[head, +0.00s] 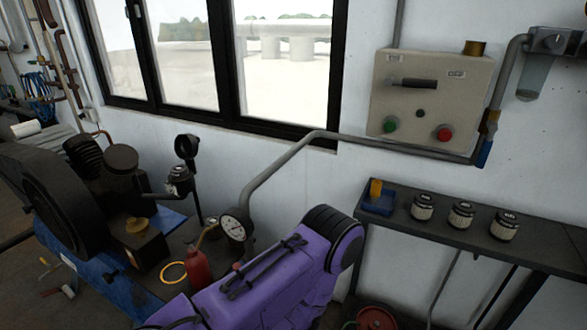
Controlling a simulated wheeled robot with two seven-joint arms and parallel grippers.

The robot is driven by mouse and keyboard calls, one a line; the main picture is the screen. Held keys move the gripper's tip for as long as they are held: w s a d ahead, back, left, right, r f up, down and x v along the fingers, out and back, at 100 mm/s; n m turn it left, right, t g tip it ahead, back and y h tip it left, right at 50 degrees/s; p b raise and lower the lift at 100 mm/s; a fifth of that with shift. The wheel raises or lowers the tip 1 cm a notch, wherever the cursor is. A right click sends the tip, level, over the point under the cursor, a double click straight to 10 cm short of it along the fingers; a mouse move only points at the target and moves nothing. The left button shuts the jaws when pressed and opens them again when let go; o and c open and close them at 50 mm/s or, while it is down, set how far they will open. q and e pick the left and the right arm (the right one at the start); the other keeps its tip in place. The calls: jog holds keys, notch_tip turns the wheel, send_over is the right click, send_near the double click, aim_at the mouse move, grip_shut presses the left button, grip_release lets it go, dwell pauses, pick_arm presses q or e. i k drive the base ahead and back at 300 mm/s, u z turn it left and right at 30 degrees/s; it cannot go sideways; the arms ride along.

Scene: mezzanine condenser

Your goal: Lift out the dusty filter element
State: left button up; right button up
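At the left is a dark compressor (95,165). A small dark round housing (179,187) sits on its right side, with a greyish top. A black round lid (187,147) stands raised above it. I cannot tell clearly whether the greyish part is the dusty filter element. Three cylindrical filter elements, the left one (422,206), the middle one (461,214) and the right one (504,225), stand upright on the shelf at the right, with dark caps and pale sides. Neither of my grippers is in view.
The dark shelf (550,240) also holds a blue tray (378,205) with a yellow item. A red oil can (198,268), a yellow ring (173,272) and a gauge (233,228) are right of the compressor. A control box (425,105) hangs above. A purple form blocks the bottom middle.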

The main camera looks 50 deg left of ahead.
aim_at(180, 171)
jog(key=z, duration=1.1)
jog(key=k, duration=1.85)
jog(key=u, duration=1.55)
jog(key=i, duration=0.95)
jog(key=u, duration=0.05)
